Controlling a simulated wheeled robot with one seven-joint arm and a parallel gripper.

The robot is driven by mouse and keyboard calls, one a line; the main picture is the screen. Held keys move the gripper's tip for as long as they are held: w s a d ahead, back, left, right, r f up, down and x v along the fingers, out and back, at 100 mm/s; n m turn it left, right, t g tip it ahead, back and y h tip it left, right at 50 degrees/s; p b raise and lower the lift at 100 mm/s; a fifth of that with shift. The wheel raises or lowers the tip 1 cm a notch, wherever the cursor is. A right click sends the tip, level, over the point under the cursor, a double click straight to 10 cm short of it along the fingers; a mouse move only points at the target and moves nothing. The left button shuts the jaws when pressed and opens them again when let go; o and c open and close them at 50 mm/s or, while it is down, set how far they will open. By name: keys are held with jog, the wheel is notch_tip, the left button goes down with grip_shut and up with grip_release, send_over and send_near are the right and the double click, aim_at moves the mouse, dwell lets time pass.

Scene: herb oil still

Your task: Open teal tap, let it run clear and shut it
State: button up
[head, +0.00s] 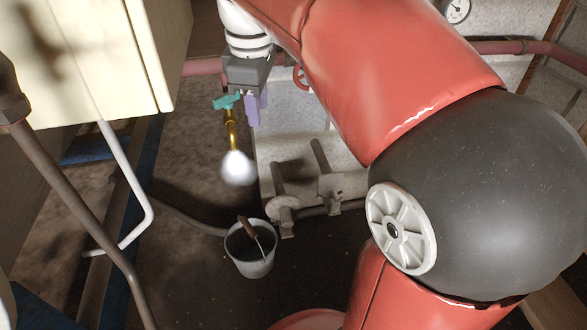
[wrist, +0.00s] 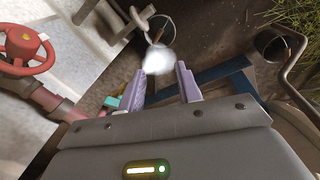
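The teal tap (head: 227,101) has a teal lever on a brass spout (head: 232,132) that points down. A white puff (head: 238,168), like steam or spray, hangs at the spout's mouth. My gripper (head: 256,112) is beside the tap, just to its right, with its lilac fingers pointing down. In the wrist view the fingers (wrist: 161,69) stand apart with nothing solid gripped between them. There the teal lever (wrist: 112,101) shows outside the left finger, close to it; I cannot tell if they touch. The white puff (wrist: 159,60) shows beyond the fingertips.
A pale bucket (head: 250,262) with a brown-handled tool in it stands on the floor below the spout. A red valve wheel (wrist: 24,45) sits on a red pipe. A cream cabinet (head: 110,50) and bent pipes (head: 130,215) are at the left.

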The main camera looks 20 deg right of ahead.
jog(key=s+f+m+t, duration=0.2)
jog(key=s+f+m, duration=0.3)
jog(key=s, duration=0.5)
jog(key=shift+s+d+m+p, duration=0.2)
jog(key=shift+s+m+p, duration=0.15)
jog(key=shift+m, duration=0.55)
jog(key=shift+c, duration=0.4)
jog(key=shift+w, duration=0.3)
jog(key=shift+c, duration=1.1)
jog(key=w+m+y+b, duration=0.1)
jog(key=w+m, duration=0.2)
jog(key=w+d+m+t+y+b, duration=0.1)
jog(key=w+m, duration=0.2)
jog(key=w+r+m+t+y+b, duration=0.1)
jog(key=w+m+b, duration=0.1)
jog(key=w, duration=0.1)
jog(key=shift+w+d+m, duration=0.15)
jog(key=shift+d+m, duration=0.05)
jog(key=shift+m, duration=0.2)
grip_shut()
jog(key=m+t+y+b, duration=0.2)
jog(key=m+t+b, duration=0.15)
jog(key=m, duration=0.45)
send_near(236, 98)
jog(key=shift+g, duration=0.35)
jog(key=shift+w+r+x, duration=0.1)
jog(key=shift+r+x, duration=0.05)
jog(key=shift+x, duration=1.3)
jog(key=shift+w+r+x, duration=0.1)
jog(key=shift+x, duration=1.35)
